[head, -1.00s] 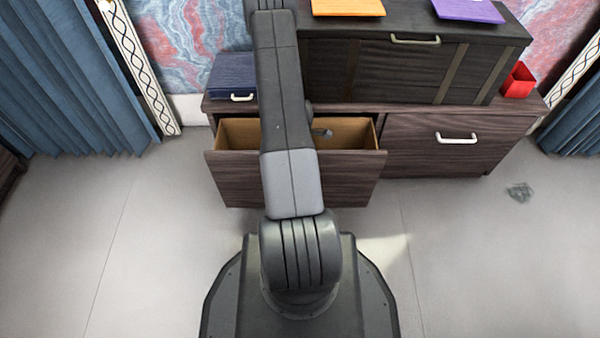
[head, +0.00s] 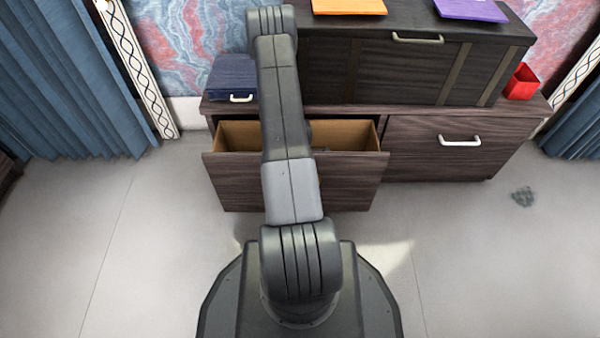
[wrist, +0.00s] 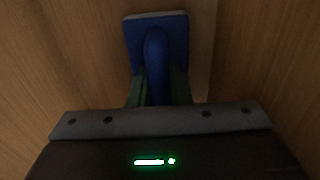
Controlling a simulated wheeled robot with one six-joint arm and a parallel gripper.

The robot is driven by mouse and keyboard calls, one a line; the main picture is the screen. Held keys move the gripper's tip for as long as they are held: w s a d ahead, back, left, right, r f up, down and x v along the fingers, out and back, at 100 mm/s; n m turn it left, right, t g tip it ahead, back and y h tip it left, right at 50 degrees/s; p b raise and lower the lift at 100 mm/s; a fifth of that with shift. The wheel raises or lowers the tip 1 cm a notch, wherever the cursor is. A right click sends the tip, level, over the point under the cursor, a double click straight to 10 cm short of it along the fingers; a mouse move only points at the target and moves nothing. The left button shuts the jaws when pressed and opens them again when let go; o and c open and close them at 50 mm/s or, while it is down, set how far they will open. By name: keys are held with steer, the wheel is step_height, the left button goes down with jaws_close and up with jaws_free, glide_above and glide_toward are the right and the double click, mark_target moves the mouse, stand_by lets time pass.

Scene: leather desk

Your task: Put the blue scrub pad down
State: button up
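The blue scrub pad (wrist: 134,38) shows in the wrist view, a flat blue block with a rounded blue handle. My gripper (wrist: 157,82) has its two fingers on either side of the handle and looks shut on it. Wooden walls or boards surround the pad in that view. In the head view, my gripper and the pad are hidden behind my own arm, which reaches over the open drawer (head: 222,172). I cannot tell whether the pad touches the drawer floor.
A dark cabinet chest (head: 370,70) stands on the low cabinet, with orange (head: 348,6) and purple (head: 470,10) flat items on top. A dark blue box (head: 233,75) and a red container (head: 522,82) flank it. A small grey-green object (head: 522,196) lies on the floor.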

steer(key=o, duration=0.4)
steer(key=shift+c, duration=0.2)
steer(key=shift+r, duration=0.1)
step_height(320, 180, up, 12)
steer(key=p, duration=0.4)
steer(key=shift+p, duration=0.3)
step_height(320, 180, down, 13)
steer(key=b, duration=0.5)
steer(key=shift+r, duration=0.1)
step_height(320, 180, up, 3)
steer(key=shift+f+p, duration=0.1)
steer(key=shift+p, duration=0.7)
steer(key=shift+r, duration=0.55)
